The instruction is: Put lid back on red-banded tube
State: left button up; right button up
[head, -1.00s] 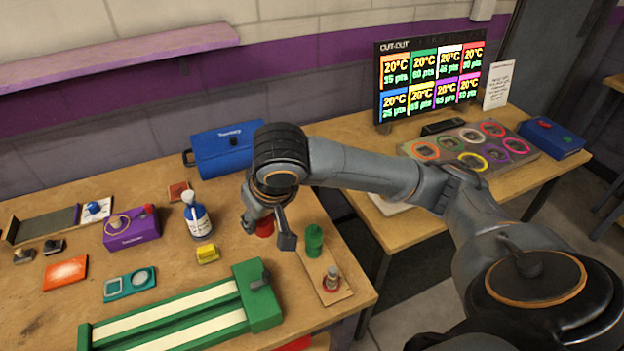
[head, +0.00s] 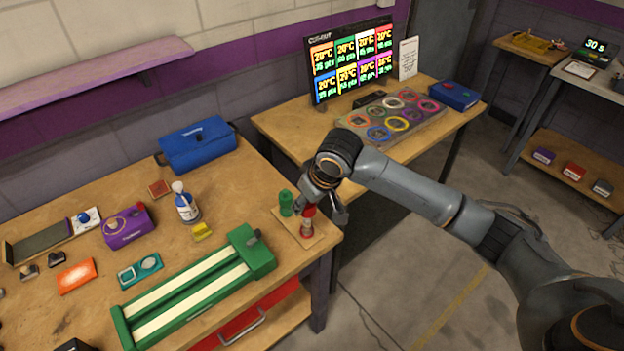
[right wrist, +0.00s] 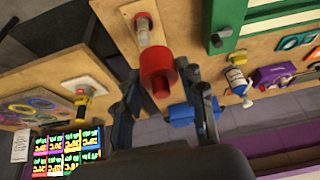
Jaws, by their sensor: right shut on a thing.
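The red-banded tube (head: 306,230) stands upright on a small wooden board (head: 287,222) at the table's right edge. My right gripper (head: 320,205) is shut on the red lid (head: 309,211), which also shows in the right wrist view (right wrist: 157,68). The lid is in line with the tube, right over its top. I cannot tell whether it is seated or just above. My left gripper is not in view.
A green capped tube (head: 286,204) stands close left on the same board. A green slot track (head: 190,295) lies in front, with a yellow block (head: 202,231) and a bottle (head: 186,205) to the left. A second table with a screen (head: 350,60) is behind.

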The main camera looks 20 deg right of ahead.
jog(key=w+p, duration=0.1)
jog(key=w+f+n+p, duration=0.1)
jog(key=w+d+f+n+p, duration=0.1)
jog(key=w+p, duration=0.1)
jog(key=shift+f+g+y, duration=0.2)
jog(key=shift+g+y, duration=0.1)
jog(key=shift+y, duration=0.1)
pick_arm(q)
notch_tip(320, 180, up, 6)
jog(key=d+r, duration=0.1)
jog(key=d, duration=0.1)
pick_arm(e)
jog(key=shift+w+f, duration=0.15)
jog(key=shift+f, duration=0.2)
jog(key=shift+f+n, duration=0.2)
jog(key=shift+n, duration=0.1)
jog(key=shift+f+b, duration=0.55)
jog(key=shift+b, duration=0.05)
notch_tip(320, 180, down, 4)
jog(key=b, duration=0.3)
jog(key=shift+r+b, duration=0.2)
jog(key=shift+b, duration=0.2)
jog(key=shift+f, duration=0.85)
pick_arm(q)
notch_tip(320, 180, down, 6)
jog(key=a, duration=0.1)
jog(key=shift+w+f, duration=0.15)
